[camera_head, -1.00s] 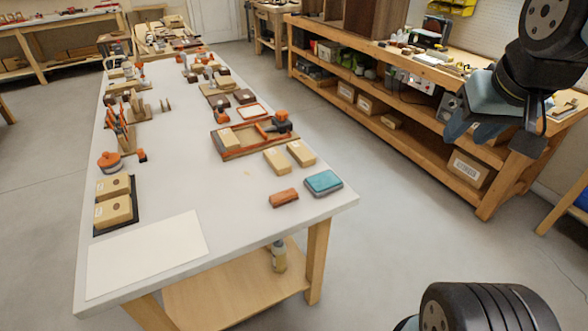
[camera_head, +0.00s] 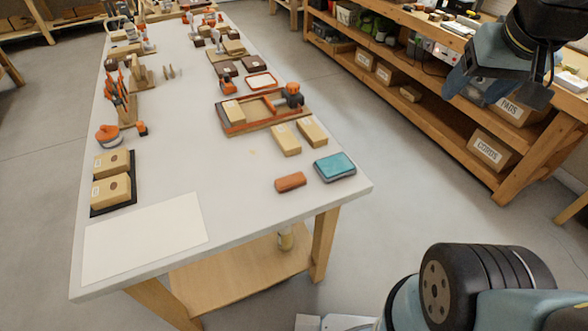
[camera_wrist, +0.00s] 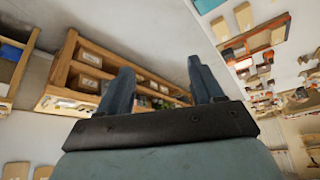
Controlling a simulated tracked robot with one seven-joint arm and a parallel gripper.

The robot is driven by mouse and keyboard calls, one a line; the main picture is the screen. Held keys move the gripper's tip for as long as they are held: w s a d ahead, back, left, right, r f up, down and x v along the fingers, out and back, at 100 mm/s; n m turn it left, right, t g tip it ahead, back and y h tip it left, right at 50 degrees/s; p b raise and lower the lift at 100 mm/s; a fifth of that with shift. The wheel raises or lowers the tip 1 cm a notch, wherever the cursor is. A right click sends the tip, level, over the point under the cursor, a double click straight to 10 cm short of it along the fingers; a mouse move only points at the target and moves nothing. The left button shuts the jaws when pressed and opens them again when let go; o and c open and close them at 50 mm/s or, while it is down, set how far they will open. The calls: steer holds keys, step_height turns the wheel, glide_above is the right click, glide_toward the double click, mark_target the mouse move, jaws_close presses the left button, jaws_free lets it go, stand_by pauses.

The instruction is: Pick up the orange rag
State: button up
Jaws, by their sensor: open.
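The orange rag (camera_head: 290,182) is a small, folded, brownish-orange block lying flat on the white table (camera_head: 235,165) near its front right corner, left of a teal pad (camera_head: 335,167). My gripper (camera_head: 497,92) is raised at the upper right of the head view, well to the right of the rag and apart from it. In the wrist view my gripper (camera_wrist: 163,88) has its two fingers spread, with nothing between them. I cannot make out the rag in the wrist view.
Two tan blocks (camera_head: 285,140) and an orange-edged tray (camera_head: 265,108) lie behind the rag. A white sheet (camera_head: 145,235) covers the front left. Bare tabletop surrounds the rag's left side. A wooden shelf bench (camera_head: 430,120) stands across the floor at right.

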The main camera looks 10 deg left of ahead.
steer(key=o, duration=0.6)
steer(key=w+a+f+n+g, duration=0.1)
steer(key=w+a+f, duration=0.2)
steer(key=w+a, duration=0.3)
steer(key=shift+w+a+f+n+g, duration=0.2)
steer(key=shift+a+n+g, duration=0.05)
steer(key=shift+n+g, duration=0.05)
steer(key=n+g, duration=0.4)
glide_above(289, 176)
step_height(289, 176, down, 27)
steer(key=shift+s+d+f, duration=0.1)
steer(key=shift+s+d, duration=0.05)
steer(key=shift+w+f, duration=0.2)
steer(key=shift+f, duration=2.5)
